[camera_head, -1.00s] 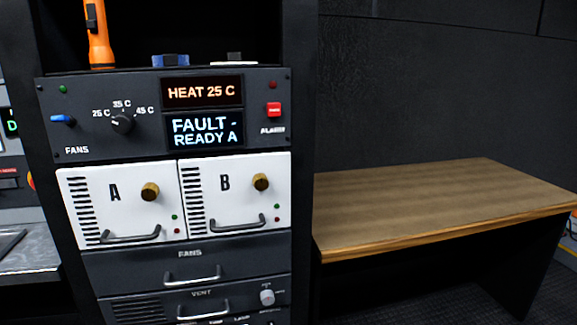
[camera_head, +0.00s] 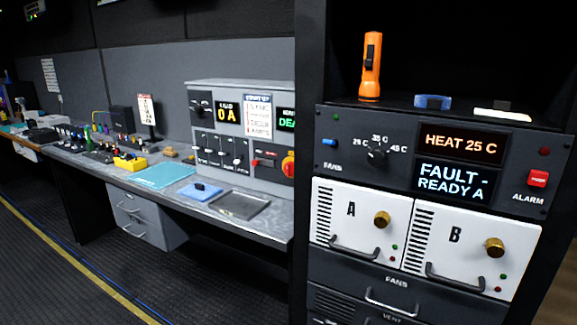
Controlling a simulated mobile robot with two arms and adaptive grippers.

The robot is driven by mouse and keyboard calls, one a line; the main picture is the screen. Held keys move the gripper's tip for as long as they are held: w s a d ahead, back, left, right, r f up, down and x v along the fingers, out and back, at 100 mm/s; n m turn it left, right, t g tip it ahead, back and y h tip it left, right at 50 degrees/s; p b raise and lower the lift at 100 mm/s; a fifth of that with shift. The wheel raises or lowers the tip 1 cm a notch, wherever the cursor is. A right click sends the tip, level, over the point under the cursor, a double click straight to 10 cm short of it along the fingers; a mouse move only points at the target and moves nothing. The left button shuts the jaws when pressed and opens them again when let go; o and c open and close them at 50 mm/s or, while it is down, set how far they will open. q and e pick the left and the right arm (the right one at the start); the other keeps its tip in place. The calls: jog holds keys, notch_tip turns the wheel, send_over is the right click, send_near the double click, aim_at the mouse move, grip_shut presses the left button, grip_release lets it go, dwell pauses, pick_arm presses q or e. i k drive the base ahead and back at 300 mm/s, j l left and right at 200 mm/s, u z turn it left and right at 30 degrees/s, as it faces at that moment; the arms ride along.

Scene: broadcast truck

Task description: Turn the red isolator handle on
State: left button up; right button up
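A red isolator handle (camera_head: 289,166) shows on the right end of the grey power panel (camera_head: 213,166), which stands on the long bench. The handle is partly cut off by the black rack post, and its position cannot be read. The panel has a display reading 0 A (camera_head: 228,113), a list label (camera_head: 258,116), and a green display cut off by the post. A row of small switches (camera_head: 218,150) sits below. Neither of my grippers is in view.
The black rack (camera_head: 310,60) stands close at right, with the panel reading FAULT - READY A (camera_head: 452,180), white units A (camera_head: 350,222) and B (camera_head: 455,250), and an orange torch (camera_head: 370,68) on top. The grey bench (camera_head: 180,205) carries several tools. Floor at left (camera_head: 60,270) is clear.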

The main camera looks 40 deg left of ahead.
aim_at(288, 167)
jog(key=u, duration=1.2)
jog(key=i+j, duration=0.15)
jog(key=i+j+z, duration=0.15)
jog(key=j, duration=0.2)
